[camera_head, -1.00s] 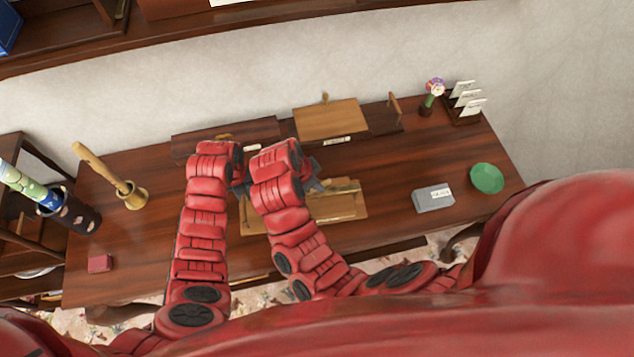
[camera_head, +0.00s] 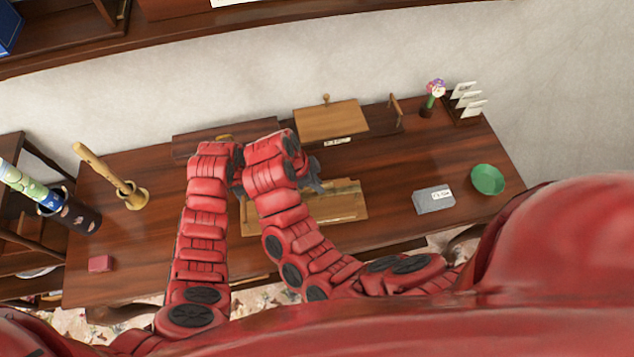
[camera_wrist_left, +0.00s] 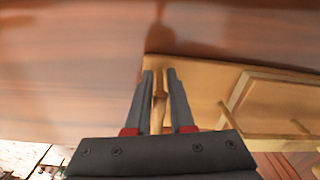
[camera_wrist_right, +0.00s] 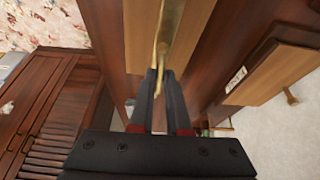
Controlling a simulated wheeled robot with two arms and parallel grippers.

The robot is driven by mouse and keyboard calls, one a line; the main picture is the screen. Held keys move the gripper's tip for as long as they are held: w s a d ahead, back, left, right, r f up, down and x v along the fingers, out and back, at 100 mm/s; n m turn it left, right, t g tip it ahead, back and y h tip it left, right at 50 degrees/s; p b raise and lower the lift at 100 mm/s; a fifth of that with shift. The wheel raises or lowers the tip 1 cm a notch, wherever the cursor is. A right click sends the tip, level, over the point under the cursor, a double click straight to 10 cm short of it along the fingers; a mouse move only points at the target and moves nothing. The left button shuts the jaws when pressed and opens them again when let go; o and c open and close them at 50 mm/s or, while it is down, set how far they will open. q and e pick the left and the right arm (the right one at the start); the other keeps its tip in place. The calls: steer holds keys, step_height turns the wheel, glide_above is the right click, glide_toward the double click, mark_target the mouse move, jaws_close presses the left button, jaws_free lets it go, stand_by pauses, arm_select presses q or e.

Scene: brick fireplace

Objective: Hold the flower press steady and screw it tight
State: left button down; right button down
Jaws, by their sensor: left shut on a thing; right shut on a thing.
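The flower press (camera_head: 345,212), a light wooden board with a raised plate, lies on the desk near its front middle, partly hidden by my arms. My left gripper (camera_head: 238,184) is at its left side. In the left wrist view, that gripper (camera_wrist_left: 159,76) is shut on a thin wooden handle (camera_wrist_left: 158,108) at the edge of the press. My right gripper (camera_head: 314,184) is above the press. In the right wrist view, that gripper (camera_wrist_right: 160,74) is shut on a brass bar (camera_wrist_right: 166,35) over the wooden board. The screw itself is not clearly visible.
A wooden board with a knob (camera_head: 332,119) stands at the desk's back. A grey box (camera_head: 432,201) and a green bowl (camera_head: 487,180) sit to the right.

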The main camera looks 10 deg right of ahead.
arm_select(q)
steer(key=shift+d, duration=0.1)
arm_select(e)
steer(key=c, duration=0.9)
jaws_free()
steer(key=shift+r, duration=0.1)
steer(key=shift+v, duration=3.65)
arm_select(q)
steer(key=c, duration=0.7)
jaws_free()
